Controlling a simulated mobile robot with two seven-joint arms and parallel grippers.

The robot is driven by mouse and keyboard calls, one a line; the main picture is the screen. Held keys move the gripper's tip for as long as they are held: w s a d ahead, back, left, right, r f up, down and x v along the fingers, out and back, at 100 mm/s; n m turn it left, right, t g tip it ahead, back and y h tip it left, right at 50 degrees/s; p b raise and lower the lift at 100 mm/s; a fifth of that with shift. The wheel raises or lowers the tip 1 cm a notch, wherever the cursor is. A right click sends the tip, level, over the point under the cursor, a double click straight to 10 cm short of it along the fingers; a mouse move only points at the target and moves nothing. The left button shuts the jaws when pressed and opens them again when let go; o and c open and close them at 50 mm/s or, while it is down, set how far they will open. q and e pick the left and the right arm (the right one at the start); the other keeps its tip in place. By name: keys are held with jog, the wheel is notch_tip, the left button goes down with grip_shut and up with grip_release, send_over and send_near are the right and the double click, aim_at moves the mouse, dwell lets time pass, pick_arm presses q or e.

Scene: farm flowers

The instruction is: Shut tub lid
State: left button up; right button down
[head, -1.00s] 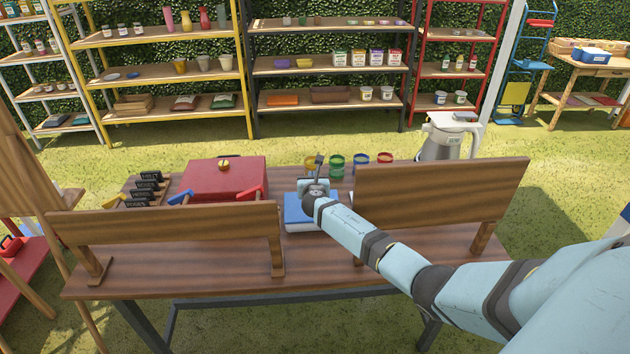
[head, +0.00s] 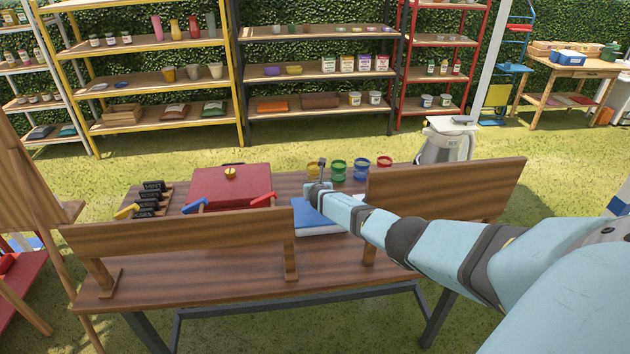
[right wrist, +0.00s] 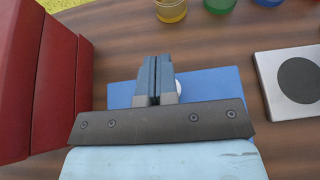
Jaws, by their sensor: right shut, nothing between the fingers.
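The tub (head: 322,234) is a low white box with a flat blue lid (head: 308,218) on top, in the middle of the table behind the gap between the two front boards. In the right wrist view the blue lid (right wrist: 222,82) lies flat below my gripper, and a white round part (right wrist: 178,86) shows partly behind the fingers. My right gripper (right wrist: 157,75) is shut and empty above the lid; I cannot tell if it touches. My left gripper is not in view.
A red box (head: 232,186) with a yellow knob stands close to the left of the tub. Several paint jars, one green (head: 338,168), stand behind. Wooden boards (head: 180,237) rise along the table's front. A grey plate with a dark disc (right wrist: 292,78) lies right.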

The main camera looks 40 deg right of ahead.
jog(key=shift+w+d+f, duration=0.1)
jog(key=shift+w+f, duration=0.05)
jog(key=shift+f, duration=0.2)
jog(key=shift+w+f+b, duration=0.15)
jog(key=shift+f+b, duration=0.35)
jog(key=shift+b, duration=0.25)
jog(key=shift+d+f+b, duration=0.15)
jog(key=shift+b, duration=0.15)
